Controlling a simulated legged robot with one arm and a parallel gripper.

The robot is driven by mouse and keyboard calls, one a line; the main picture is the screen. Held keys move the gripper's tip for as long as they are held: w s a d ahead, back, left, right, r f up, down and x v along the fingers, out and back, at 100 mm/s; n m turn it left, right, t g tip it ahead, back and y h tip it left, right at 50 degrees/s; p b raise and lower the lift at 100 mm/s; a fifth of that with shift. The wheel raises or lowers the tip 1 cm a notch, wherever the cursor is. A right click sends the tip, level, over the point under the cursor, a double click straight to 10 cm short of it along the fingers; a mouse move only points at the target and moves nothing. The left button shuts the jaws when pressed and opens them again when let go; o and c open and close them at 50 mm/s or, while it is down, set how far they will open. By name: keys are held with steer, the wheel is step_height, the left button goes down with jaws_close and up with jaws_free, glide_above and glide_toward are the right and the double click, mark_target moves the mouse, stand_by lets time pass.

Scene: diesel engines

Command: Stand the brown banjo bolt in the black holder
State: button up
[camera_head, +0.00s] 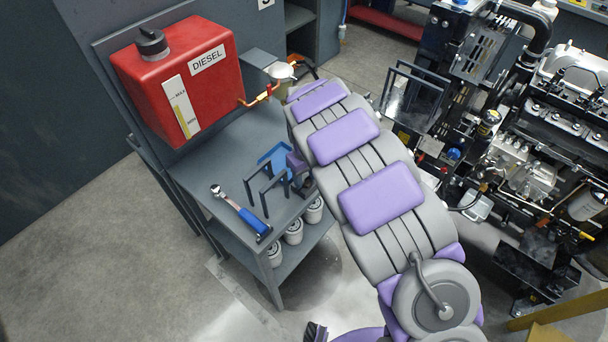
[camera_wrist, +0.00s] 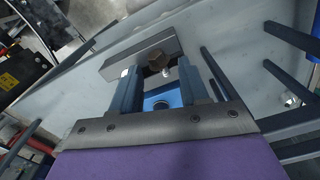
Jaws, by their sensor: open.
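The brown banjo bolt (camera_wrist: 156,62) shows its hex head in the wrist view, just beyond and between my fingertips. My gripper (camera_wrist: 165,80) is open, with one finger on each side and nothing clasped. A grey bar-shaped block (camera_wrist: 125,65) lies behind the bolt head; I cannot tell whether they touch or whether this block is the black holder. A blue tray (camera_wrist: 172,97) with a dark round mark shows between the fingers. In the head view, my arm hides the bolt and most of the gripper, close to the blue tray (camera_head: 276,157).
White canisters (camera_head: 293,232) stand on the shelf below. An engine (camera_head: 530,150) stands to the right.

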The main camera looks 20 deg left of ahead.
mark_target(304, 181)
steer(key=shift+a+r, duration=0.2)
step_height(304, 181, up, 12)
steer(key=p, duration=0.2)
steer(key=shift+f+p, duration=0.2)
steer(key=shift+p, duration=0.15)
steer(key=s+d+r+m, duration=0.2)
steer(key=s+d+r, duration=0.15)
steer(key=d, duration=0.35)
steer(key=s+d+r+m, duration=0.2)
steer(key=s+d+r, duration=0.15)
steer(key=d, duration=0.35)
steer(key=s+d+r+m, duration=0.2)
steer(key=d+r, duration=0.2)
steer(key=d, duration=0.4)
steer(key=s+d+m+g, duration=0.1)
steer(key=s+d, duration=0.3)
steer(key=s, duration=0.8)
steer(key=s+d+m, duration=0.3)
steer(key=s+d, duration=0.1)
steer(key=s, duration=0.8)
steer(key=shift+s+d+g, duration=0.25)
steer(key=shift+d+g, duration=0.15)
steer(key=shift+c, duration=0.2)
